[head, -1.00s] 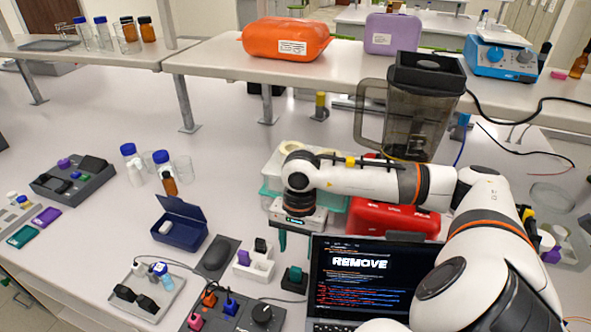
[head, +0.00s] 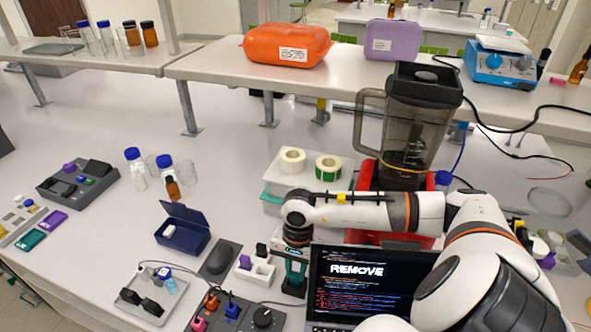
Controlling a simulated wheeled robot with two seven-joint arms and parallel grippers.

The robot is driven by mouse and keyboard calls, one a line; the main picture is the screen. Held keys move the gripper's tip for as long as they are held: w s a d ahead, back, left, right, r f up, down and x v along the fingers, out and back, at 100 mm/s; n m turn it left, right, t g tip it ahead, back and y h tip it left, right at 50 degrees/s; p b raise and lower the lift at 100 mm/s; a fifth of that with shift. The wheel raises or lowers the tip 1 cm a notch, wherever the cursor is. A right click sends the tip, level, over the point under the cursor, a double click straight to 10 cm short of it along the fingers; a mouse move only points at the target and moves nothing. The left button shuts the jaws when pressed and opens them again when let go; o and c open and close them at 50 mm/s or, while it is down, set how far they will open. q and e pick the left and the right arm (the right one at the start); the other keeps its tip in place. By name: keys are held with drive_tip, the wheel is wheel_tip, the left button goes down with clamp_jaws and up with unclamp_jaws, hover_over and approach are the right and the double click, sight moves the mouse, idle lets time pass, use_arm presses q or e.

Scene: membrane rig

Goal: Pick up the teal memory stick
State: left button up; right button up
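A small teal memory stick (head: 295,275) stands in a dark block (head: 293,290) left of the laptop in the head view. My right gripper (head: 296,280) points straight down over it, its two dark fingers apart, one on each side of the stick. The fingers and the gripper body hide much of the stick. I cannot see whether the fingers touch it. The stick appears still in its block. My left gripper is not in view.
A white holder (head: 262,275) with purple and black pieces stands close to the left, with a mouse (head: 218,258) beyond. The laptop (head: 358,275) is close on the right. A control box (head: 240,318) lies in front. A flat teal piece (head: 28,240) lies far left.

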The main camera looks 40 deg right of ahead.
clamp_jaws()
